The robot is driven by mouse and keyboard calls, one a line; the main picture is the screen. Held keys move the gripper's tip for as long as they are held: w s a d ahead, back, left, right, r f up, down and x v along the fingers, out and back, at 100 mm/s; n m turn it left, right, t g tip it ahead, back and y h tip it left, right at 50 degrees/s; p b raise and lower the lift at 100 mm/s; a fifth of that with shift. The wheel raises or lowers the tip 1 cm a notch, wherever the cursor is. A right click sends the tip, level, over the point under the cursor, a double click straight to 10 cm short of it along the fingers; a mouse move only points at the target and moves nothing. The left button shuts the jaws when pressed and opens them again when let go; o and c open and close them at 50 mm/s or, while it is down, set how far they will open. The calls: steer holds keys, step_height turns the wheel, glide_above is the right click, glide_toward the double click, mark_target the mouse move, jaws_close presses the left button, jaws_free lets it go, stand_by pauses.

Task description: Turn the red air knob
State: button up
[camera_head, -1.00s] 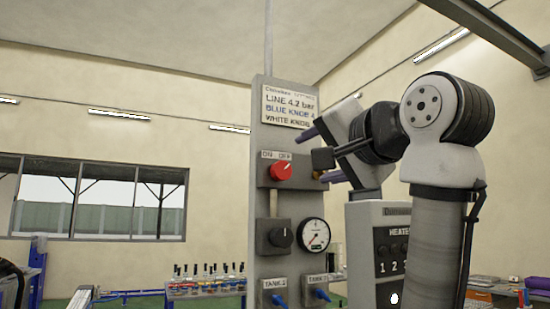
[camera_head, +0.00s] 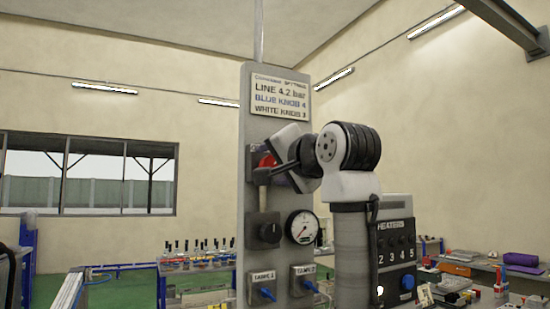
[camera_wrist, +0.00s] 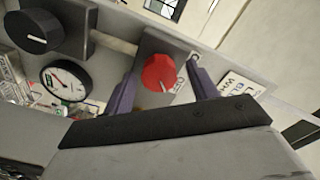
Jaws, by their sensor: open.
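The red air knob (camera_head: 267,161) sits high on the grey panel (camera_head: 254,120), partly hidden behind my gripper in the head view.
A black knob (camera_head: 269,232) and a round gauge (camera_head: 302,227) are below, with blue tank valves (camera_head: 267,292) under them. A sign (camera_head: 281,95) tops the panel. A heater box (camera_head: 396,243) stands to the right, and a rack of bottles (camera_head: 200,252) behind left.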

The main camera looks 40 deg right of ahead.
steer(key=shift+w, duration=0.1)
steer(key=c, duration=1)
steer(key=n, duration=0.4)
steer(key=shift+n, duration=0.3)
steer(key=n, duration=0.4)
steer(key=shift+n, duration=0.3)
steer(key=n, duration=0.4)
steer(key=shift+a, duration=0.1)
steer(key=shift+n, duration=2.4)
